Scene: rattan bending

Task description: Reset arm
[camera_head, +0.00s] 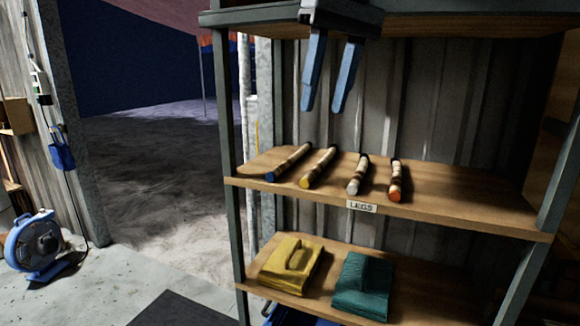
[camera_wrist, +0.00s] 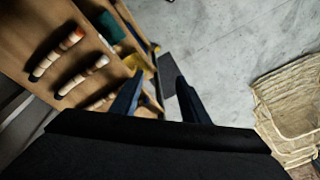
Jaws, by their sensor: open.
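My gripper (camera_head: 331,85) hangs into the head view from the top, with two blue fingers pointing down. The fingers are apart with nothing between them. It is above the shelf board marked LEGS and apart from the things on it. In the wrist view my gripper (camera_wrist: 158,100) shows both fingers spread, with the dark wrist body filling the bottom. Several rattan legs lie side by side on the board: one with a blue end (camera_head: 288,162), one yellow (camera_head: 317,168), one white (camera_head: 357,175) and one orange (camera_head: 395,181).
The shelf board (camera_head: 470,200) has bare room at right. A lower board holds a yellow folded item (camera_head: 290,263) and a green cloth (camera_head: 363,285). Woven baskets (camera_wrist: 290,105) show at right in the wrist view.

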